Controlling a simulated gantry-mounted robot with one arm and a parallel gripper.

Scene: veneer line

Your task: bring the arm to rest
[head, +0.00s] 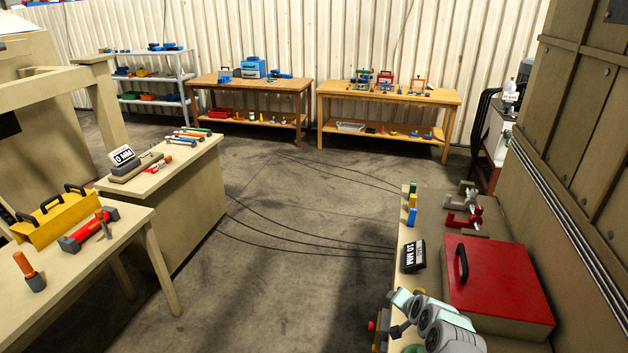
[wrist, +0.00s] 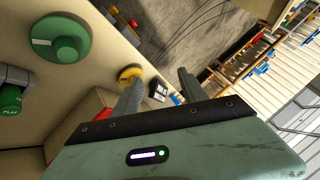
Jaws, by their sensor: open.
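My gripper (wrist: 161,77) shows in the wrist view with its two dark grey fingers spread apart. Nothing is between them. The pale green gripper body fills the lower part of that view. In the head view, the pale green and grey links of my arm (head: 440,322) show at the bottom right, beside the red case (head: 499,276) on the right bench. The gripper's fingers cannot be made out in the head view.
In the wrist view, a large green knob (wrist: 64,40) and a yellow knob (wrist: 130,74) are on a beige surface near the fingers. A black 10 MM sign (head: 412,256) stands left of the case. The floor (head: 300,250) between the benches is open, with cables across it.

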